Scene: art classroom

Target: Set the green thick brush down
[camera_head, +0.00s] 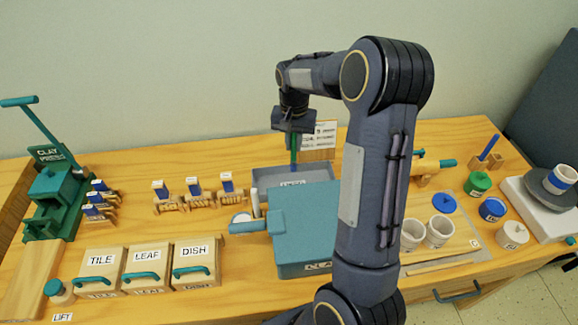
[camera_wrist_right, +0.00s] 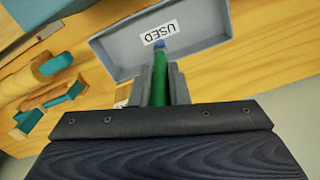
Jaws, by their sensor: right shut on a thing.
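My right gripper (camera_head: 294,132) points down over the back of the table and is shut on the green thick brush (camera_head: 294,152). The brush hangs upright below the fingers, its lower end over a grey tray (camera_head: 262,176). In the right wrist view the green handle (camera_wrist_right: 159,88) sits between the two grey fingers (camera_wrist_right: 160,75). Its blue far end shows against the tray (camera_wrist_right: 205,35), just by the "USED" label. I cannot tell whether the brush touches the tray floor. My left gripper is out of view.
A teal box (camera_head: 300,225) stands in front of the tray, partly hidden by my right arm. Labelled wooden boxes (camera_head: 148,262) and small stands with blue-topped tags (camera_head: 195,195) are to the left. White cups (camera_head: 438,232) and paint pots (camera_head: 479,183) are on the right.

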